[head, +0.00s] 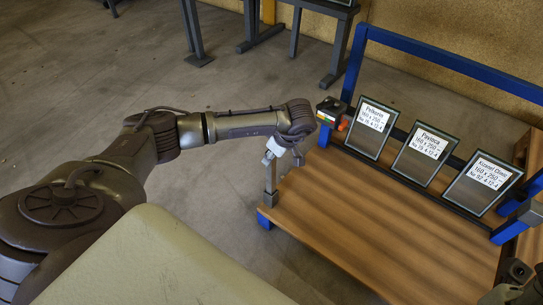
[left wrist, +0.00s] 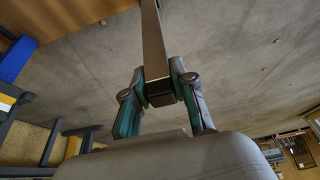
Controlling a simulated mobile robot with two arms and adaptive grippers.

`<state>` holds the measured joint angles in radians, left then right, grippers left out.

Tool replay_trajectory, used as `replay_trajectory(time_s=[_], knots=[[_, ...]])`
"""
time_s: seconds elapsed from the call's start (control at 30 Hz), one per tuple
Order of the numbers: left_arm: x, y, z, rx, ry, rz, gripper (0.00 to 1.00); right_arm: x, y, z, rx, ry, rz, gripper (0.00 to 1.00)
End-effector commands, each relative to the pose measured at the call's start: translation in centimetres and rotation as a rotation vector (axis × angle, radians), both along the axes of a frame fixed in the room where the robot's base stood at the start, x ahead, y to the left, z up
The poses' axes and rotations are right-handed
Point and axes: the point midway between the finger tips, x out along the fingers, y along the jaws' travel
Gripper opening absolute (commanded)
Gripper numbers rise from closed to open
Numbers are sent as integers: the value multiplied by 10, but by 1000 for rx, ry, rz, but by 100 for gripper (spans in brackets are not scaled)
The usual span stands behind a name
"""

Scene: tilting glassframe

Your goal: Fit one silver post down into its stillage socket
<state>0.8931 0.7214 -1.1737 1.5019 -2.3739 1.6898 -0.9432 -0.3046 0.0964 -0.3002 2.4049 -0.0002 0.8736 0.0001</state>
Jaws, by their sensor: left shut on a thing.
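My left gripper (head: 277,150) is shut on a slim silver post (head: 270,178) at the left edge of the stillage. The left wrist view shows the post (left wrist: 154,45) between the two fingertips (left wrist: 160,88), its near end at the jaws and its far end beyond the picture. In the head view the post stands about upright, its lower end at the blue corner socket (head: 264,220) of the stillage. I cannot tell whether it is inside the socket or just above it. My right arm shows only in part at the lower right; its gripper cannot be made out.
The stillage has a brown wooden deck (head: 345,225), mostly bare, and a blue back frame (head: 450,62). Three labelled glass panels (head: 370,128) lean along its back. A small dark box (head: 331,111) sits by the back-left corner. Grey trestle legs (head: 340,50) stand behind.

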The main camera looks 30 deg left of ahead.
Motion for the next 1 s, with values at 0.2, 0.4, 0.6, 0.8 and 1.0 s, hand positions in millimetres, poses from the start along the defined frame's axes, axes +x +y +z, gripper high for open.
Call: replay_trajectory(time_s=[0.2, 0.4, 0.6, 0.8, 1.0], knots=[[0, 0, -3, 0, 1, 0, 47, 0, 0, 0, -1, -3, 0, 40], [0, 0, -2, 0, 1, 0, 50, 0, 0, 0, -1, -3, 0, 40], [0, -1, 4, 0, -1, 0, 50, 0, 0, 4, 0, -6, 0, 40], [0, -14, 38, 0, -3, -3, 50, -4, -2, 13, 8, 0, 1, 40], [-2, -30, 78, -1, -2, -2, 50, -2, -1, 18, 4, 42, 0, 40]])
